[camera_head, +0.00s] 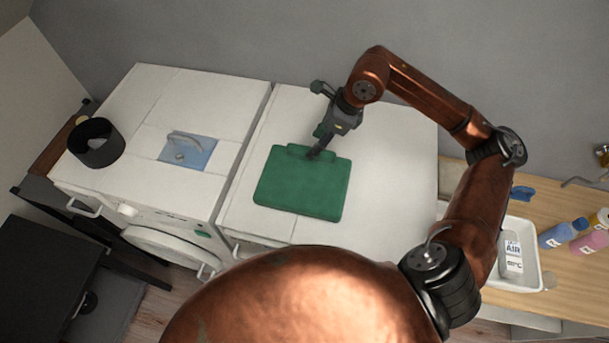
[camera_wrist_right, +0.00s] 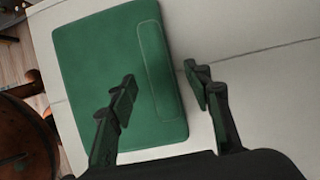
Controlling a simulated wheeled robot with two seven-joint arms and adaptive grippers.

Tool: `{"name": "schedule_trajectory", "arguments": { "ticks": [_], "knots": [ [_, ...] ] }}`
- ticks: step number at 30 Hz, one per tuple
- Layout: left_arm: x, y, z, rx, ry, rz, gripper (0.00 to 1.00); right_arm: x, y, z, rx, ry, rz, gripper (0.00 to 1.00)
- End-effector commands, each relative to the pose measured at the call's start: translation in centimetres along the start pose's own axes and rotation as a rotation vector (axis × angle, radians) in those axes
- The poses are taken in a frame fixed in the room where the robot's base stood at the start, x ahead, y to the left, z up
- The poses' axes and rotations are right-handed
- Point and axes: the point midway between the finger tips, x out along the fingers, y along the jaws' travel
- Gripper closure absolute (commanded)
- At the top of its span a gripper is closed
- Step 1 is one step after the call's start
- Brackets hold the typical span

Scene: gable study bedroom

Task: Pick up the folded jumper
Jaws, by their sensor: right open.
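The folded jumper (camera_head: 302,186) is a flat green bundle with a thicker rolled strip along its back edge. It lies on the white top of the right-hand appliance. My right gripper (camera_head: 313,154) is at the jumper's back edge in the head view. In the right wrist view the gripper (camera_wrist_right: 165,85) is open, and the strip of the jumper (camera_wrist_right: 157,70) shows between its two fingers. One finger is over the jumper and the other is over the white top beyond the strip. I cannot tell whether the fingers touch the jumper. My left gripper is not in view.
A second white appliance (camera_head: 140,100) stands to the left, with a black cylindrical container (camera_head: 96,143) and a blue patch (camera_head: 187,151) on top. A white tray (camera_head: 531,236) and bottles (camera_head: 562,233) stand on a wooden counter at right. The white top right of the jumper is clear.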

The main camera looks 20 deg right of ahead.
Motion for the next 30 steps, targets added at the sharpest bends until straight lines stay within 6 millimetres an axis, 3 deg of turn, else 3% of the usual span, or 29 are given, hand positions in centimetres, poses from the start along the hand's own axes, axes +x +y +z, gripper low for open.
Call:
{"name": "schedule_trajectory", "arguments": {
  "ticks": [6,10,15,30],
  "knots": [
    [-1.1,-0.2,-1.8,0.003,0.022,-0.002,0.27,2.7,0.3,-0.2,0.0,-0.001,0.003,0.54],
    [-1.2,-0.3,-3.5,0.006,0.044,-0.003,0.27,3.3,0.3,-0.2,-0.001,-0.002,0.001,0.54],
    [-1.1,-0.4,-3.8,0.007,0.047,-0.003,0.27,3.3,0.3,-0.2,-0.003,-0.002,0.002,0.54],
    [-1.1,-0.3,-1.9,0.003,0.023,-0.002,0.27,3.3,0.3,-0.1,-0.003,-0.001,0.002,0.89]
  ]
}}
